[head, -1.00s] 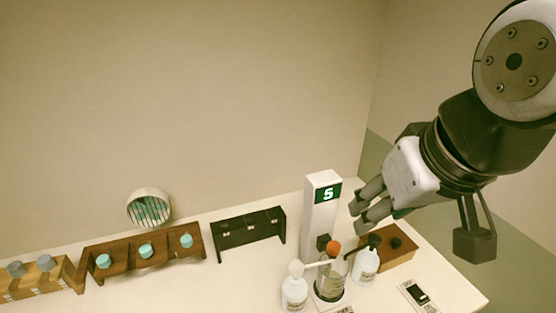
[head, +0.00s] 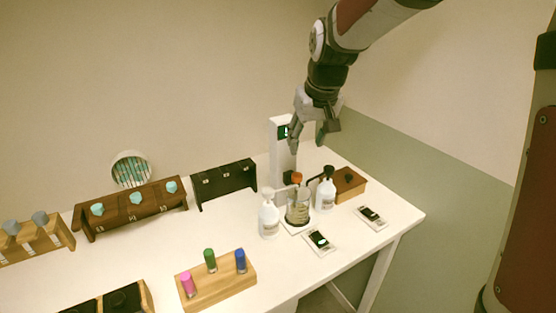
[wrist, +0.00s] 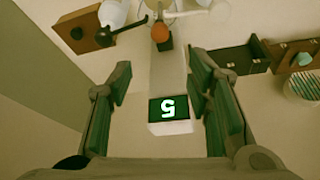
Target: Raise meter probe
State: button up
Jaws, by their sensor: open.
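The meter is a white column (head: 281,158) with a green display; its "5" appears upside down in the wrist view (wrist: 168,108). An orange knob (head: 297,178), apparently the probe's top, sits in front of the column above a glass beaker (head: 298,212). The knob also shows in the wrist view (wrist: 160,33). The probe's lower part is hard to make out. My gripper (head: 307,143) is open and empty, pointing down above the knob and beside the column top. In the wrist view, the column shows between its fingers (wrist: 158,70).
White bottles stand left (head: 268,218) and right (head: 325,194) of the beaker. A wooden box (head: 350,182) and two small devices (head: 318,240) (head: 370,216) lie nearby. A black rack (head: 224,182) stands left of the meter.

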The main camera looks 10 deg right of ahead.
aim_at(297, 174)
jog(key=x, duration=1.3)
jog(key=shift+f, duration=0.35)
jog(key=shift+r, duration=0.1)
grip_shut()
